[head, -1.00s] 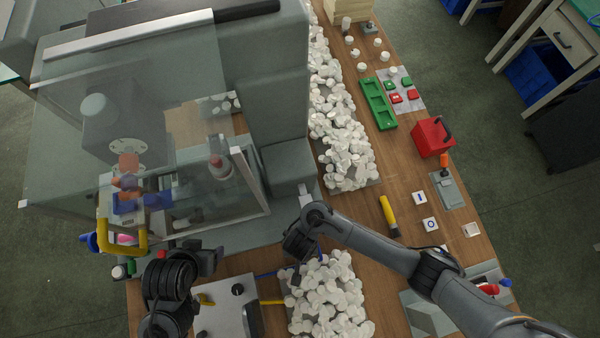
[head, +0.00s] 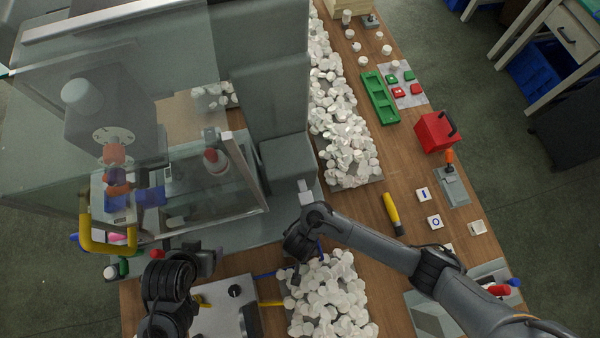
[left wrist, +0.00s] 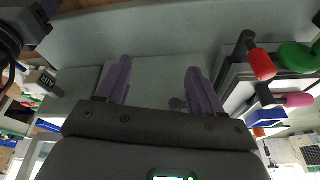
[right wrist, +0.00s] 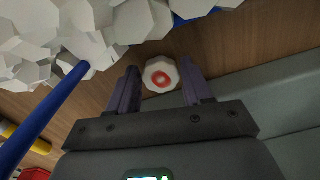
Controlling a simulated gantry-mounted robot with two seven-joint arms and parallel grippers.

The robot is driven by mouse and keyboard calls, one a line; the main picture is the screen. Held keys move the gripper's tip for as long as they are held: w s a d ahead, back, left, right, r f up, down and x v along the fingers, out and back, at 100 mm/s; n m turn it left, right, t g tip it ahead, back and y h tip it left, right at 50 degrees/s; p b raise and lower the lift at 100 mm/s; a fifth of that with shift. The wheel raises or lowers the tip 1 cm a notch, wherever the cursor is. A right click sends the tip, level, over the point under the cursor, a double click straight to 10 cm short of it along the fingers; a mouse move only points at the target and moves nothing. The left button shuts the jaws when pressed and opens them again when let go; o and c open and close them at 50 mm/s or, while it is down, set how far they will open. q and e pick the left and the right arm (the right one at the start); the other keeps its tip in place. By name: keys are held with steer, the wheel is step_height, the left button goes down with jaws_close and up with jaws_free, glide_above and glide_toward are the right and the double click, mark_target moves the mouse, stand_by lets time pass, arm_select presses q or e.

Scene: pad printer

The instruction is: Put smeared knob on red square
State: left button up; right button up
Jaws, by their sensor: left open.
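In the head view my right gripper (head: 298,246) hangs beside the lower heap of white knobs, and the held knob is hidden there. Red squares (head: 417,90) and green squares (head: 409,75) lie on a pale sheet (head: 408,99) at the upper right of the bench. My left gripper (left wrist: 160,85) is open and empty near the machine's front; it also shows in the head view (head: 210,262).
The glass-fronted printer (head: 255,205) fills the left. Knob heaps (head: 325,295) lie right of it. A green tray (head: 379,97), a red box (head: 436,132), an orange-handled lever (head: 451,185) and a yellow-black tool (head: 392,213) stand on the bench. Bare wood lies between heap and tray.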

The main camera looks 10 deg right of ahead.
steer(key=shift+o, duration=1.2)
